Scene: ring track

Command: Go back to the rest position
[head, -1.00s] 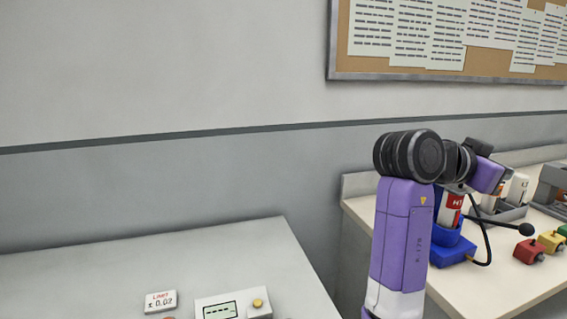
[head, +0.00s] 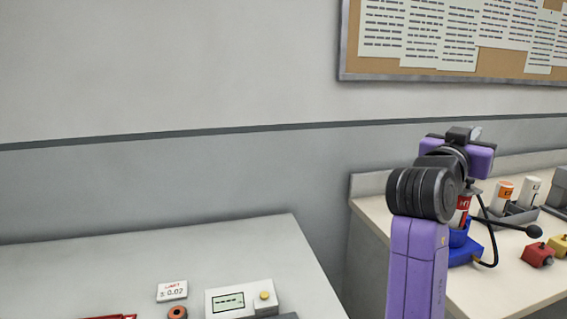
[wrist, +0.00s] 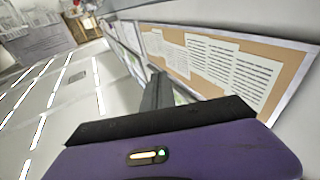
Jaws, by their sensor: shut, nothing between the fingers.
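My purple and black arm rises at the right of the head view, its end folded back above the elbow joint. My gripper (head: 466,134) is at the top of the arm, in front of the grey wall and below the pinboard. In the wrist view my gripper (wrist: 158,91) shows as dark fingers held together beyond a purple housing. It is shut and empty.
Right bench (head: 505,285) holds a blue stand (head: 470,252) with a red-white cylinder, a red block (head: 537,255), a yellow block (head: 560,245) and a rack with upright containers. Left table (head: 80,270) holds a display box (head: 240,298) and a limit sign (head: 172,291). Wall between is bare.

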